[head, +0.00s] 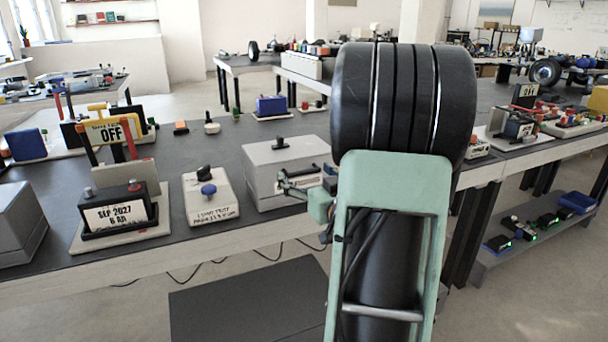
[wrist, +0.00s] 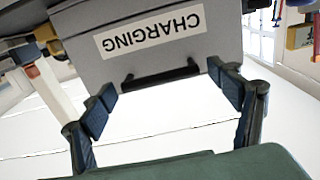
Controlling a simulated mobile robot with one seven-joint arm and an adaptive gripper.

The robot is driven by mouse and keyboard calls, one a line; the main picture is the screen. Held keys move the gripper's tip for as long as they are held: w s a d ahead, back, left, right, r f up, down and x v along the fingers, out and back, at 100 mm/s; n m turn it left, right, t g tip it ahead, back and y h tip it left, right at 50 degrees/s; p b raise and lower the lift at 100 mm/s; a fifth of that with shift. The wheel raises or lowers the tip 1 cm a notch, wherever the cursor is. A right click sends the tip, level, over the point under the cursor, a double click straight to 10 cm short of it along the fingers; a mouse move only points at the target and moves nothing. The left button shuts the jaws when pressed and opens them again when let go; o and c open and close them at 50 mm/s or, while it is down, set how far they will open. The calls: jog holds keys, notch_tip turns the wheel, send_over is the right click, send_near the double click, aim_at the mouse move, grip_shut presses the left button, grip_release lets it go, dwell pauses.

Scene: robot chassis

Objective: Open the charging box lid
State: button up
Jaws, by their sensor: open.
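The charging box (head: 268,158) is a grey box with a dark knob on top, standing near the table's front edge. In the wrist view it appears upside down, with a white CHARGING label (wrist: 150,33) and a black bar handle (wrist: 160,77) on its front. Its lid looks closed. My gripper (head: 299,184) is at the box's front right in the head view, partly hidden by my arm. In the wrist view my gripper (wrist: 165,93) is open, with its blue-grey finger pads on either side of the handle and nothing held. Whether a pad touches the box is unclear.
A white box with a blue knob (head: 208,200) stands left of the charging box. My arm blocks the view to the right.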

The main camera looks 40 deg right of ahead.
jog(key=shift+w+d, duration=0.15)
jog(key=shift+w, duration=0.45)
